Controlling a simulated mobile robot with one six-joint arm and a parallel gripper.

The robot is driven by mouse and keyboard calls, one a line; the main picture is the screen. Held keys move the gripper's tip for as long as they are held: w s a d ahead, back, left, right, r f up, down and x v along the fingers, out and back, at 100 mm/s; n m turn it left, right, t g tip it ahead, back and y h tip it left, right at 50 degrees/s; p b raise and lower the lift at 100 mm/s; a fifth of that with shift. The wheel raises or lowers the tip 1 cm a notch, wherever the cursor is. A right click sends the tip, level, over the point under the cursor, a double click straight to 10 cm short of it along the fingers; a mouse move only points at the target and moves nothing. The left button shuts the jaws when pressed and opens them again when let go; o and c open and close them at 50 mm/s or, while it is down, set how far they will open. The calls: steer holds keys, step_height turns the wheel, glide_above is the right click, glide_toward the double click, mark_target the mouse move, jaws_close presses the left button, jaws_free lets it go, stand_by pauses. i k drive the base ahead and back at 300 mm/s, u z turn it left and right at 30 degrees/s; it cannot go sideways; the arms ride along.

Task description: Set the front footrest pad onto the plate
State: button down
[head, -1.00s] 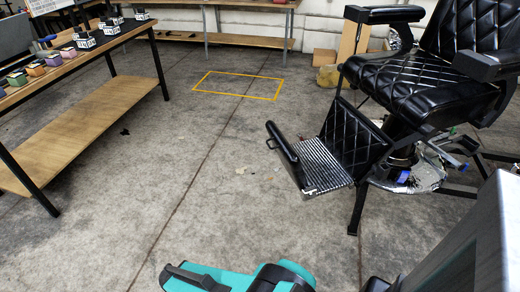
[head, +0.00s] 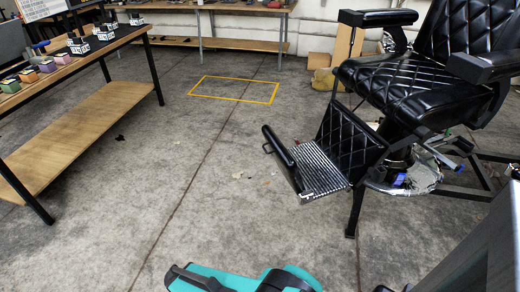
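The ribbed metal footrest plate (head: 322,172) is at the front of the black barber chair, right of centre in the head view. A long black padded bar (head: 279,146), which looks like the front footrest pad, lies along the plate's left edge with a small dark loop beside it. I cannot tell whether it is seated or only resting there. A black quilted panel (head: 349,138) rises behind the plate. My gripper is not in view. A teal and black part, likely my own arm, shows at the bottom edge, well below the plate.
The chair (head: 420,85) stands at the right, with a tool and a blue item at its base. A wooden workbench (head: 75,55) with small coloured blocks is at the left. A yellow floor rectangle (head: 234,89) and open concrete lie between them.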

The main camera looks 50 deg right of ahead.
mark_target(288, 167)
steer(key=i, duration=0.9)
steer(key=u, duration=0.05)
